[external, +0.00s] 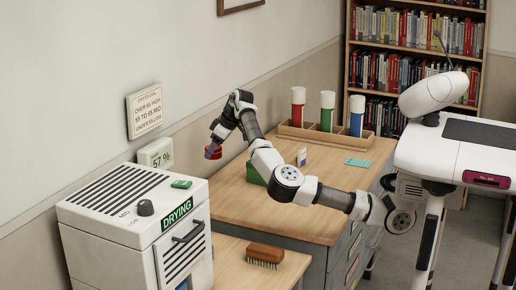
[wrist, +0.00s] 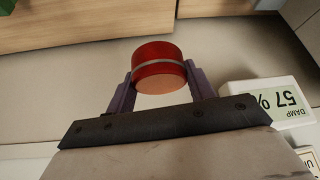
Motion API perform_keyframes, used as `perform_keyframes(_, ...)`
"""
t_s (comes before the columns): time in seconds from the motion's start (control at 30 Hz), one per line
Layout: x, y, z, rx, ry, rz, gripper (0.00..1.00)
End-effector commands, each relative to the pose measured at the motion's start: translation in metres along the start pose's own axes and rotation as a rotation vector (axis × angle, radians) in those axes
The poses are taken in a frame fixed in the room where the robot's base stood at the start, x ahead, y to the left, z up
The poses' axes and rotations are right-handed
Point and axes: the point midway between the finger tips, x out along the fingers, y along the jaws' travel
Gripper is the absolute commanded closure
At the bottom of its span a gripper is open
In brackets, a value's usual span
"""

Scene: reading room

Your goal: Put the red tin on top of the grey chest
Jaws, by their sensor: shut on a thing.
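The red tin (wrist: 158,52) is a short red cylinder with a pale band, held between the two purple fingers of my gripper (wrist: 160,82) in the wrist view. In the external view my gripper (external: 213,150) is raised in the air by the wall, above and right of the white drying cabinet (external: 120,215); the tin is small there and partly covered by the fingers. A grey drawer unit (external: 345,250) with a wooden top stands under my arm; I cannot tell for certain that it is the grey chest.
A wooden rack (external: 330,138) holds red, green and blue tubes at the back of the wooden top. A green box (external: 254,174), a small white item (external: 302,157) and a teal card (external: 357,162) lie there. A brush (external: 264,255) sits on a lower surface. The humidity display (external: 156,153) is near my gripper.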

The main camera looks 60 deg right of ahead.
Motion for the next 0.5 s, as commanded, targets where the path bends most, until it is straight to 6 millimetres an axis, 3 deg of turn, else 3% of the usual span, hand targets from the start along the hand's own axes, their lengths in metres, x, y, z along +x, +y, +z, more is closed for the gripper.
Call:
perform_keyframes(0.03,-0.012,0.019,-0.002,0.004,-0.002,0.005,0.71)
perform_keyframes(0.2,-0.022,0.050,0.003,-0.003,0.001,0.001,0.71)
perform_keyframes(0.37,-0.021,0.056,0.006,-0.006,0.002,-0.001,0.71)
perform_keyframes(0.5,-0.006,0.056,0.014,-0.005,-0.001,-0.001,0.71)
